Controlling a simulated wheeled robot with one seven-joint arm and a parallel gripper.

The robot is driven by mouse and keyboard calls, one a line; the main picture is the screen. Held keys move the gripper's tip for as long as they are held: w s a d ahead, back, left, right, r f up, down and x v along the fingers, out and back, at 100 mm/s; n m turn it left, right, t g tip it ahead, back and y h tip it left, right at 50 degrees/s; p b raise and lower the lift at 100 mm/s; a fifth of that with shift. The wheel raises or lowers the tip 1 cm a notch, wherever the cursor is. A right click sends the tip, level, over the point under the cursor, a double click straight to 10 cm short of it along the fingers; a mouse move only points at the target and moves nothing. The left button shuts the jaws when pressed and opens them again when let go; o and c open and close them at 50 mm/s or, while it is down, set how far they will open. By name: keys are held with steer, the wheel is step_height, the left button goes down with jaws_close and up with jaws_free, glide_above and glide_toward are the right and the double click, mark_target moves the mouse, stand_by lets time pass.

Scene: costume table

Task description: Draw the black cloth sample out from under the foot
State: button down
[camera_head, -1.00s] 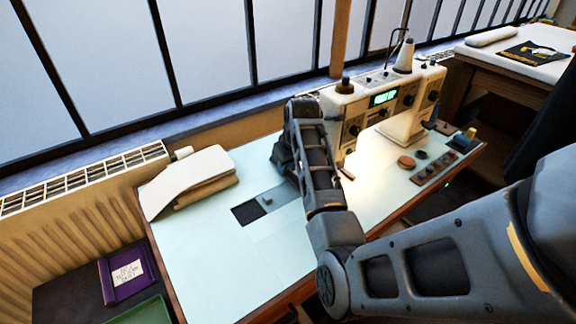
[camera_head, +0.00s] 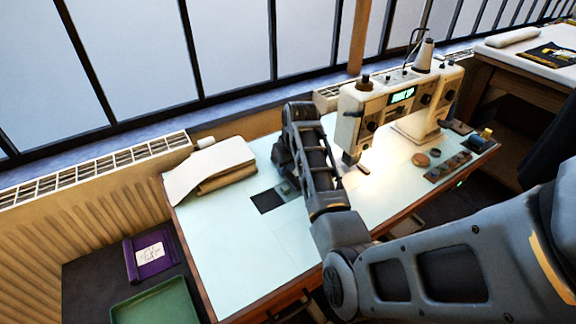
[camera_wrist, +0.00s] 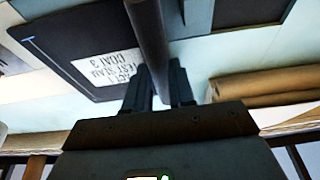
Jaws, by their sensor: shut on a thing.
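In the wrist view the black cloth sample (camera_wrist: 62,45) shows as a dark panel with a white lettered label and a blue mark near one corner. My gripper (camera_wrist: 165,75) is shut on it, with a raised dark fold between the fingers. In the head view my gripper (camera_head: 286,165) is low over the table, left of the sewing machine (camera_head: 372,105); my arm hides the fingertips and most of the cloth. The machine's foot area (camera_head: 351,158) is lit.
Folded fabric (camera_head: 212,168) lies at the table's left. The front left is clear.

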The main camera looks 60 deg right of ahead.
steer(key=c, duration=0.9)
jaws_free()
steer(key=shift+v, duration=3.95)
